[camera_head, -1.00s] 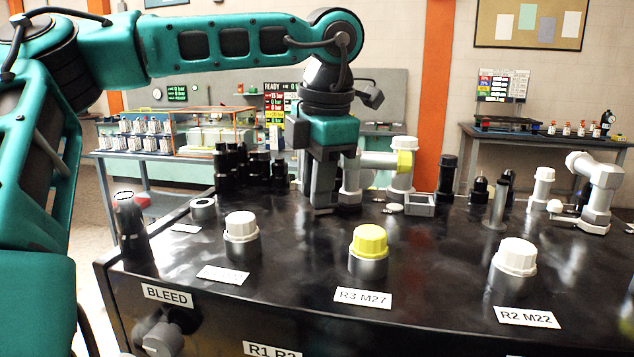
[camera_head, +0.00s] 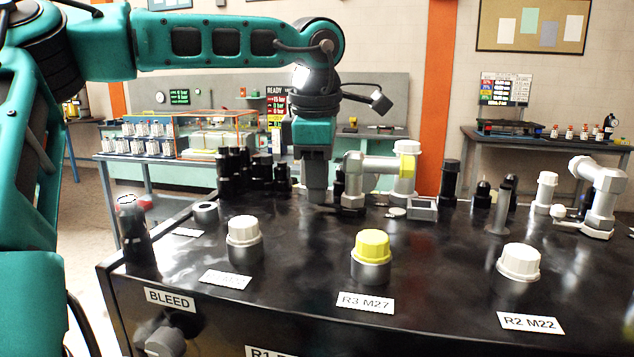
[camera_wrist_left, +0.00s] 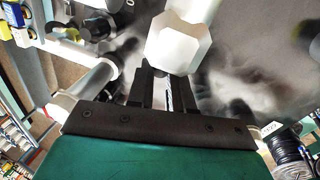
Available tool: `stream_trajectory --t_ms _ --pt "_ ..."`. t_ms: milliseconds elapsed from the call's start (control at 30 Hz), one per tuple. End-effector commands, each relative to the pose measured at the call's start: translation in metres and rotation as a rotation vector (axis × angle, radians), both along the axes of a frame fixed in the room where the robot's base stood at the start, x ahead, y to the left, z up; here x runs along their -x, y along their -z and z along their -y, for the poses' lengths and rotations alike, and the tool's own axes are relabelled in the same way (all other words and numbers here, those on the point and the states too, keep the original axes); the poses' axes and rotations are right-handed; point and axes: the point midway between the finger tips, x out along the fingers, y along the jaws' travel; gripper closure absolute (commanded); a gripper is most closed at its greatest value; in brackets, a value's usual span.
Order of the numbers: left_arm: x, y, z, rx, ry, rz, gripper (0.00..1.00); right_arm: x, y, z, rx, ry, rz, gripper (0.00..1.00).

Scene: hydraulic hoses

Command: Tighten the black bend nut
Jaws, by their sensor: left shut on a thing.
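A second grey bend (camera_head: 600,190) stands at the far right, apart from the gripper. No black bend is clearly recognisable. My right gripper is not in view.
White caps (camera_head: 243,230) (camera_head: 519,262) and a yellow cap (camera_head: 371,245) stand along the front. Several black fittings (camera_head: 250,170) crowd the back left. A small grey tray (camera_head: 422,210) and upright posts (camera_head: 450,180) stand right of the bend. The middle of the top is mostly clear.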

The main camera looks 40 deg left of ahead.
Motion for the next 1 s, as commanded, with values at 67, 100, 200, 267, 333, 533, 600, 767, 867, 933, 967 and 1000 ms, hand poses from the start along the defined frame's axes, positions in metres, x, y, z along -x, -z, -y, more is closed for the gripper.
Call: stream_trajectory --t_ms 67,100,200,267,333,533,600,767,867,933,967,1000 --pt "-0.0023 -0.0005 -0.0010 0.000 0.042 0.001 1.00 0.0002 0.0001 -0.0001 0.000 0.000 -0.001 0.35" --pt "-0.0031 -0.0005 -0.0015 0.001 0.062 0.001 1.00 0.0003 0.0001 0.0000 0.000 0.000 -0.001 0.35" --pt "-0.0051 -0.0007 -0.0023 0.001 0.102 0.002 1.00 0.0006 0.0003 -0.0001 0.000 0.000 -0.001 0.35" --pt "-0.0060 -0.0006 -0.0026 0.000 0.120 0.001 1.00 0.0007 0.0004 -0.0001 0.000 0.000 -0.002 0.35" --pt "-0.0068 -0.0007 -0.0029 0.001 0.136 0.002 1.00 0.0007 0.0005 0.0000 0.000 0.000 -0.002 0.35" --pt "-0.0078 -0.0006 -0.0032 0.000 0.157 0.001 1.00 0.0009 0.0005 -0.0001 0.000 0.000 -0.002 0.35" --pt "-0.0078 -0.0006 -0.0032 0.000 0.158 0.001 1.00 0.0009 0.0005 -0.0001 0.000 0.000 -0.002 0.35" --pt "-0.0077 -0.0006 -0.0031 0.000 0.157 0.001 1.00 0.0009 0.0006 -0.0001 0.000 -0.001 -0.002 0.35" --pt "-0.0077 -0.0006 -0.0031 0.000 0.157 0.001 0.79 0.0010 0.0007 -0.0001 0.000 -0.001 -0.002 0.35" --pt "-0.0077 -0.0006 -0.0031 0.000 0.156 0.001 0.72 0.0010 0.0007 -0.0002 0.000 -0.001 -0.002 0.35" --pt "-0.0076 -0.0006 -0.0032 0.000 0.156 0.001 0.69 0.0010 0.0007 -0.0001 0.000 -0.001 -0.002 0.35" --pt "-0.0075 -0.0004 -0.0032 0.000 0.156 0.001 0.65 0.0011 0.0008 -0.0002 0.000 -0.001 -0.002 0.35"
